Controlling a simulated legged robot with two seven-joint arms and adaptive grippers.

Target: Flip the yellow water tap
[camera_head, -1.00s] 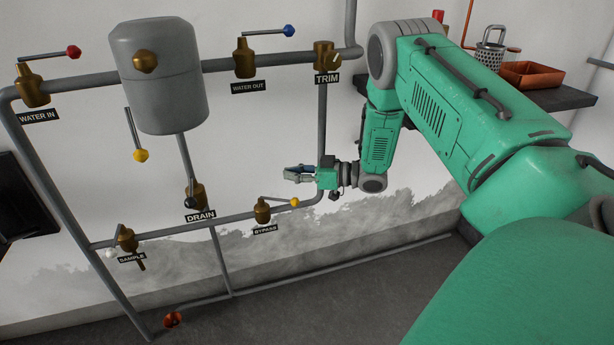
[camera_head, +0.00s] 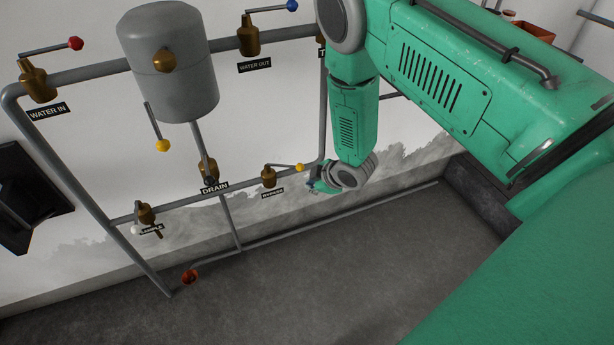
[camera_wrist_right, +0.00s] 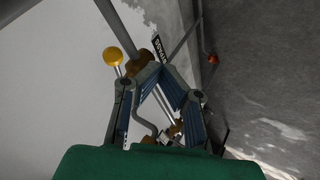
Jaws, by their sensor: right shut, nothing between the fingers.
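The yellow-knobbed bypass tap (camera_head: 268,178) is a brass valve on the lower pipe. Its lever points right and ends in a yellow ball (camera_head: 299,167). In the right wrist view the yellow ball (camera_wrist_right: 113,56) is left of my fingertips, and the brass body (camera_wrist_right: 138,62) is partly behind them. A second yellow ball (camera_head: 162,146) hangs on a lever under the grey tank. My right gripper (camera_head: 312,185) is just right of and below the bypass ball, apart from it in the head view. Its fingers (camera_wrist_right: 160,70) are shut and empty. My left gripper is not in view.
Vertical and horizontal grey pipes frame the wall. The grey tank (camera_head: 170,65) is above. A red-orange fitting (camera_head: 190,276) is near the floor. The floor in front is clear.

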